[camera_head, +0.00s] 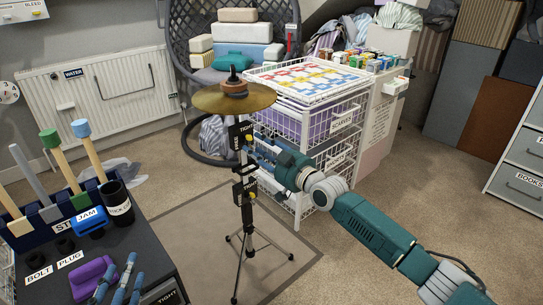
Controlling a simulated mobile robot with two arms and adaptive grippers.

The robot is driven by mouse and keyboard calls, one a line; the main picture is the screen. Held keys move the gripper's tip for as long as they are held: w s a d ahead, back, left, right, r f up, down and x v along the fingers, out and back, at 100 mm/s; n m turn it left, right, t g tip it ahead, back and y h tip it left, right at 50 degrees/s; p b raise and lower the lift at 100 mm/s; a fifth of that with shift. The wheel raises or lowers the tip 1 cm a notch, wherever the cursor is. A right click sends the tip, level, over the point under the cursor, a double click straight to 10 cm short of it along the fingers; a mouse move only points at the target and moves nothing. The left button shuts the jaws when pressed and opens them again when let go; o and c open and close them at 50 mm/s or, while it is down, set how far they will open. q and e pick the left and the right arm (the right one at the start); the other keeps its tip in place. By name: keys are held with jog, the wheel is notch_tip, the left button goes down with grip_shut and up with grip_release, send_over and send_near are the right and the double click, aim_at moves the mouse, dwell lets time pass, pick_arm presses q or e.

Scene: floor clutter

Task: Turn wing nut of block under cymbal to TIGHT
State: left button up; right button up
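A brass cymbal (232,98) sits level on top of a black tripod stand (246,215). Just under it is a black block (237,133) with white lettering, including TIGHT. A second block (243,189), also labelled TIGHT, is lower on the stand. My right gripper (256,150) is at the stand, by the right side of the upper block. Its fingertips overlap the stand, so contact and finger gap are unclear.
The bench (150,240) holds a purple piece (93,278), a blue JAM piece (89,221), a black cup (117,203) and upright mallets. A white wire drawer unit (318,130) stands close behind my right arm. Carpet is free around the tripod's front.

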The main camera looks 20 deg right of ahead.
jog(key=v, duration=1.1)
